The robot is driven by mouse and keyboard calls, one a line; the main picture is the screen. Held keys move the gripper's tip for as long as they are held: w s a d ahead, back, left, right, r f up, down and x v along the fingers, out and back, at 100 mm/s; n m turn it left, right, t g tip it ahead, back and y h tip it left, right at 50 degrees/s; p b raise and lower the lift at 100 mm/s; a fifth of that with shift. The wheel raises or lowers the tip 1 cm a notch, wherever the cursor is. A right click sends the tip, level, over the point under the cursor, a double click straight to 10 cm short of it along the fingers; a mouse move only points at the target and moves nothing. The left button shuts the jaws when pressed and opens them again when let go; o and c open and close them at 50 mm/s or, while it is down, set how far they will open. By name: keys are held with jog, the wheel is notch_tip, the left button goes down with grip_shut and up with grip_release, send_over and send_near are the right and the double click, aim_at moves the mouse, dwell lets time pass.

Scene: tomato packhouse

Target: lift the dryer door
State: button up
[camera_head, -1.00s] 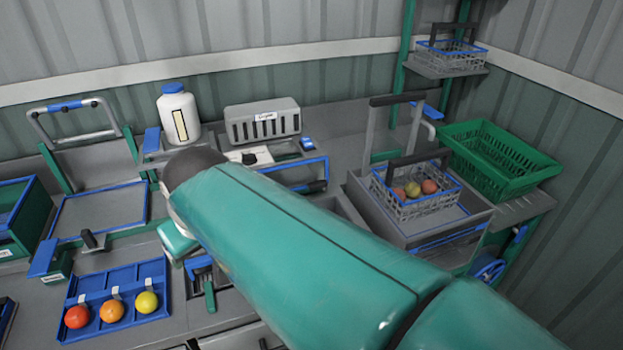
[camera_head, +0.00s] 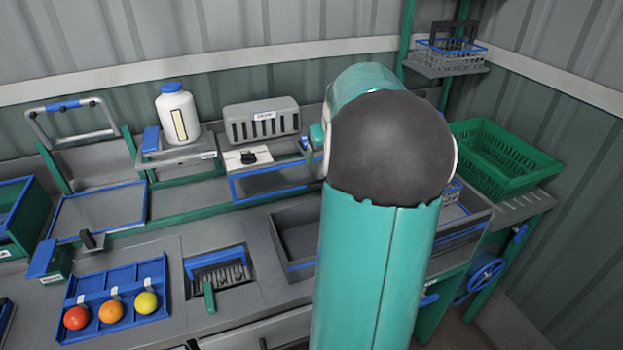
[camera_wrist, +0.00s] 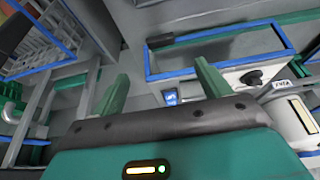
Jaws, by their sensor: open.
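The dryer (camera_head: 262,122) is a grey vented box at the back of the bench, with a knob (camera_head: 249,158) on a white plate below it. Its door (camera_head: 268,201) appears to be the clear panel framed in blue in front, lying low. In the wrist view the door's blue frame (camera_wrist: 220,68) shows beyond my fingers, with a dark handle (camera_wrist: 174,41) at its far left corner. My gripper (camera_wrist: 163,84) is open and empty, its two green fingers apart and short of the door. In the head view my arm hides most of the gripper and the door's right end.
A white bottle (camera_head: 178,115) stands on a scale left of the dryer. A tray (camera_head: 84,322) with tomatoes lies at front left. An open grey bin (camera_head: 290,266) is in front of the door. A green crate (camera_head: 493,150) stands at right; a wire basket there is mostly hidden by my arm.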

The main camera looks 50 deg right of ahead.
aim_at(318, 183)
jog(key=x, duration=1.3)
jog(key=shift+w+d+f, duration=0.1)
jog(key=shift+w+f, duration=0.05)
jog(key=shift+f, duration=0.05)
jog(key=c, duration=1.4)
